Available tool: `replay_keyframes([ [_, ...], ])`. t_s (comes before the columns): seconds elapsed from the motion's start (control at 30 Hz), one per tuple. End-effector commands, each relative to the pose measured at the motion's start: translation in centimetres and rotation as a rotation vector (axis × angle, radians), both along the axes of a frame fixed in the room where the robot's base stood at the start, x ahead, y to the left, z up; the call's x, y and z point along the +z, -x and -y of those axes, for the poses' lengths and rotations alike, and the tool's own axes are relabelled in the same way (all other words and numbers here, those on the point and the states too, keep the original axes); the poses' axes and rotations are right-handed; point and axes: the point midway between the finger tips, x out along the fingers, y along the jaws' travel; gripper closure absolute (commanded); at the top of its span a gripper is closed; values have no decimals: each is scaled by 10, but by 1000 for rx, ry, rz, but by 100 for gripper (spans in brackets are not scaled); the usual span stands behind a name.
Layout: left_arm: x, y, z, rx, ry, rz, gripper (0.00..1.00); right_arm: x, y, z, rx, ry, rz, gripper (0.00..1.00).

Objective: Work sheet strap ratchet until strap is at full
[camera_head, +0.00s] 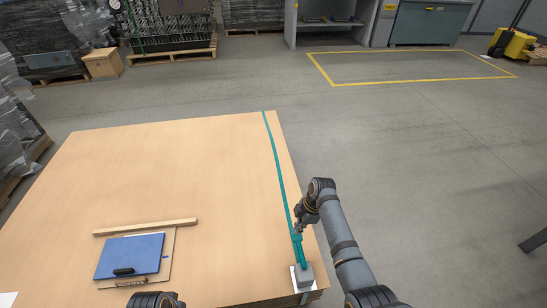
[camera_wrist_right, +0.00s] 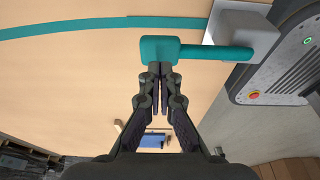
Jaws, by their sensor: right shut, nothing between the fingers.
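A teal strap (camera_head: 277,165) runs along the right side of the stacked wooden sheets (camera_head: 185,165). It ends near a grey ratchet block (camera_head: 304,278) on a pale plate at the near right corner. A teal ratchet handle (camera_head: 299,252) reaches from the block. In the right wrist view the handle (camera_wrist_right: 205,51) ends in a wider teal grip (camera_wrist_right: 160,50). My right gripper (camera_head: 297,229) is shut and empty, its fingertips (camera_wrist_right: 160,68) right at the grip's edge; I cannot tell whether they touch. My left gripper is not in view.
A blue clipboard (camera_head: 130,256) lies on the sheets at front left, beside a wooden strip (camera_head: 146,228). Wrapped pallets stand at the left and back. The floor right of the stack is mostly open, with a yellow-marked area (camera_head: 335,84) beyond.

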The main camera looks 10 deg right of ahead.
Motion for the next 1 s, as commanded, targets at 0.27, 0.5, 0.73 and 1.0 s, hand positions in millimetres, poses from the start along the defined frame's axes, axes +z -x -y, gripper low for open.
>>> replay_keyframes([
  [0.27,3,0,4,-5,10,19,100,-15,0,0,0,0,-1,100],
  [0.5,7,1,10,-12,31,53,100,-37,0,0,0,0,-1,100],
  [0.73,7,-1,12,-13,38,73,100,-41,0,0,0,0,-1,100],
  [1.0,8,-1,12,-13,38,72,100,-46,0,0,0,0,0,100],
])
